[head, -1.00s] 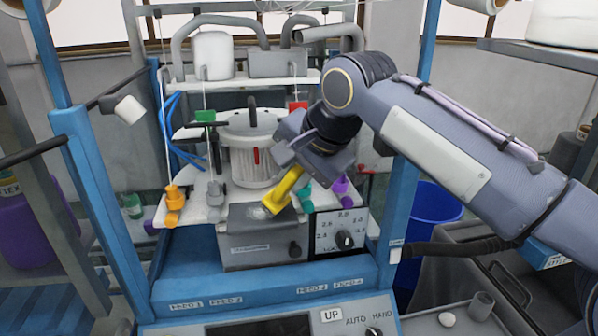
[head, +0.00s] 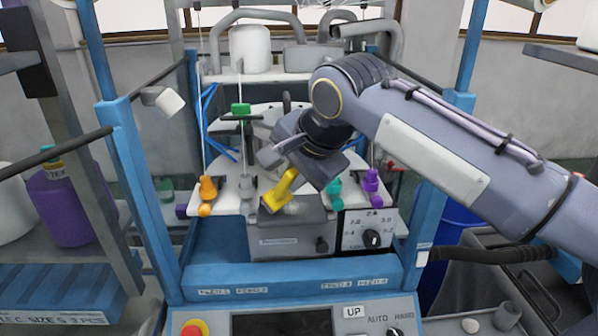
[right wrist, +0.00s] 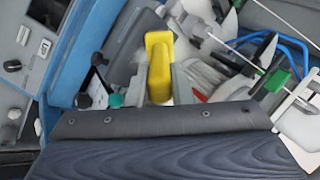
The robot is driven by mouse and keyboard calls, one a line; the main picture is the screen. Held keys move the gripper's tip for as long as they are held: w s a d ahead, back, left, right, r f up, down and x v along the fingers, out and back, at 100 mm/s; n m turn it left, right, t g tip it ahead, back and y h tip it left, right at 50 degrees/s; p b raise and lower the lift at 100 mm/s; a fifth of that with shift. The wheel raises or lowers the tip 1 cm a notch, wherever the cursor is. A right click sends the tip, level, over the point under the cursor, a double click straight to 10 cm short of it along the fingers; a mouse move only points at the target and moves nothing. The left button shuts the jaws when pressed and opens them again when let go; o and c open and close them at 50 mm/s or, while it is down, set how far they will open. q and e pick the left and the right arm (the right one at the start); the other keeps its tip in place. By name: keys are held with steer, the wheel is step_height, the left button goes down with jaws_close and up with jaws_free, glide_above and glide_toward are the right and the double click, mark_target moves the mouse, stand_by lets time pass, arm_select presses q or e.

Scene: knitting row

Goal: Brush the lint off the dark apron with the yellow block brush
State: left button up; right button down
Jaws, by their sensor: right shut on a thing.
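The yellow block brush (head: 281,189) is held in my right gripper (head: 294,170), its lower end at the left part of the dark apron (head: 312,216). The apron is the dark grey sloped top of the box at the machine's front. A pale lint patch (head: 293,208) shows faintly just right of the brush. I cannot tell whether the brush touches the surface. In the right wrist view, the brush (right wrist: 159,62) stands between the two fingers; its lower end and the lint are hidden or unclear. My left gripper is out of view.
Orange (head: 206,192), teal (head: 334,188) and purple (head: 371,182) pegs stand on the white plate beside the apron. A dial panel (head: 369,234) sits right of the box. Blue posts (head: 140,190) frame the machine. A control panel with a red button (head: 194,330) lies in front.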

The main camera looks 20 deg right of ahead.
step_height(320, 180, up, 2)
steer(key=shift+r+p, duration=0.25)
steer(key=shift+p, duration=0.8)
steer(key=shift+r, duration=1.75)
steer(key=shift+r, duration=1.5)
steer(key=shift+f+b, duration=0.1)
steer(key=shift+b, duration=0.2)
